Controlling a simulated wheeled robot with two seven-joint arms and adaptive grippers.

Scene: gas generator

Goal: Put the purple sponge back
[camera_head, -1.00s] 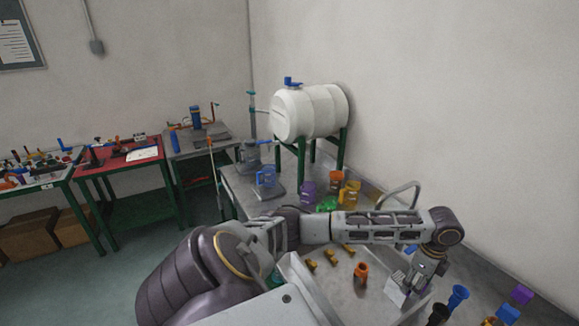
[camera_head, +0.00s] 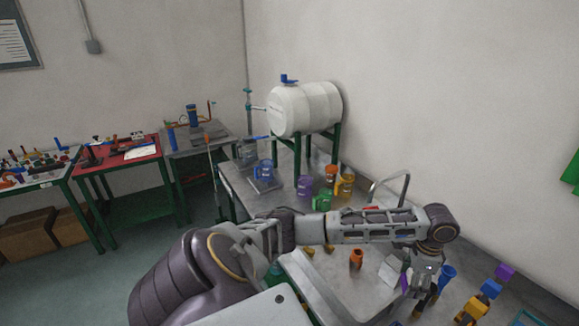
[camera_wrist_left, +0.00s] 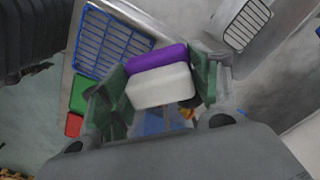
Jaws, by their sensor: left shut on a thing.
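The sponge, purple on one side and white on the other (camera_wrist_left: 160,72), sits between the green-padded fingers of my left gripper (camera_wrist_left: 158,85) in the left wrist view. The gripper is shut on it. In the head view my left gripper (camera_head: 408,272) hangs over the right part of the metal worktop, with the sponge's purple edge (camera_head: 405,283) showing at its fingers. The arm hides part of the worktop. My right gripper is not in view.
A blue wire rack (camera_wrist_left: 108,44) and a grey grid (camera_wrist_left: 247,22) lie below in the wrist view. In the head view, an orange fitting (camera_head: 356,259) and a blue cup (camera_head: 446,276) are near the gripper. A curved faucet (camera_head: 392,184) and white tank (camera_head: 305,108) stand behind.

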